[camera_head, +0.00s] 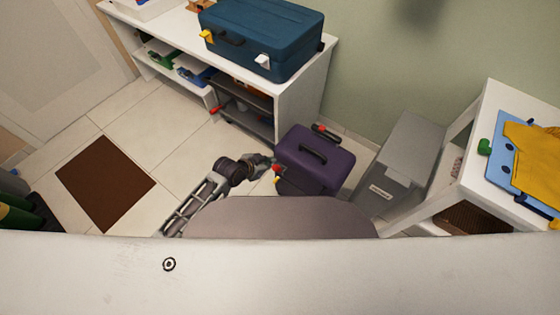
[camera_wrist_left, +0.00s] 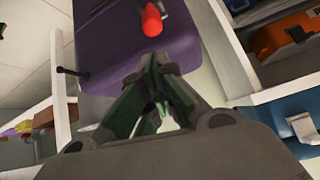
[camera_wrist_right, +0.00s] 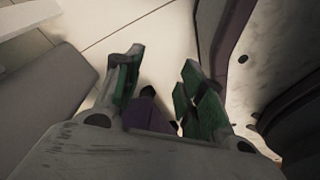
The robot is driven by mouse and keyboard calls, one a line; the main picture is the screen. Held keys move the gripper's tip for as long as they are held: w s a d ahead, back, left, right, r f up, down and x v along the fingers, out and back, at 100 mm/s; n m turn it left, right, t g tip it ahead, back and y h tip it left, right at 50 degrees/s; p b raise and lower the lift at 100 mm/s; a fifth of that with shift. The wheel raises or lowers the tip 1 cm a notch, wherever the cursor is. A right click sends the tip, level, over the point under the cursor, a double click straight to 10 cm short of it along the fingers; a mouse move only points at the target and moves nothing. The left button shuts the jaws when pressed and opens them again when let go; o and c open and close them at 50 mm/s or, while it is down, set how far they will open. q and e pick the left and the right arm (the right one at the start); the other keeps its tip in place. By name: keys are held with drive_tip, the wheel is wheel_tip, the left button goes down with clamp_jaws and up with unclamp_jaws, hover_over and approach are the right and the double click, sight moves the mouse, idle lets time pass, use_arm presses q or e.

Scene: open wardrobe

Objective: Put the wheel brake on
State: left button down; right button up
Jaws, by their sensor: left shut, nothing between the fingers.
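The purple suitcase (camera_head: 315,160) stands on the floor in front of the white shelf unit, with a dark handle on top. A small red part (camera_head: 277,168) sits at its left edge, with a yellow one just below. In the left wrist view the red part (camera_wrist_left: 152,22) shows as a rounded knob against the purple side (camera_wrist_left: 115,45). I cannot tell for sure that it is the wheel brake. My left gripper (camera_head: 270,162) is shut and empty, close to the red part; its fingertips (camera_wrist_left: 158,66) appear just short of it. My right gripper (camera_wrist_right: 162,72) is open, seen only in its wrist view.
A teal suitcase (camera_head: 262,38) lies on the white shelf unit (camera_head: 312,82). A grey bin (camera_head: 405,150) and a white table (camera_head: 480,165) with blue and yellow items stand right. A brown mat (camera_head: 105,182) lies on open tiled floor at left.

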drive_tip(key=shift+s+f, duration=0.1)
drive_tip(key=shift+s, duration=0.05)
use_arm(q)
drive_tip(key=shift+w+d+f, duration=0.1)
drive_tip(key=shift+f, duration=0.05)
drive_tip(key=b, duration=0.2)
hover_over(275, 168)
drive_tip(key=shift+d+f, duration=0.1)
drive_tip(key=shift+f, duration=1.95)
drive_tip(key=shift+x, duration=1.45)
drive_tip(key=shift+w+d+f, duration=0.2)
drive_tip(key=shift+f, duration=0.1)
drive_tip(key=shift+w+d, duration=0.1)
use_arm(e)
drive_tip(key=w+a, duration=0.1)
drive_tip(key=w+a+r, duration=0.1)
drive_tip(key=w, duration=0.1)
drive_tip(key=w+a, duration=0.1)
drive_tip(key=shift+w+r, duration=0.3)
drive_tip(key=shift+r, duration=0.1)
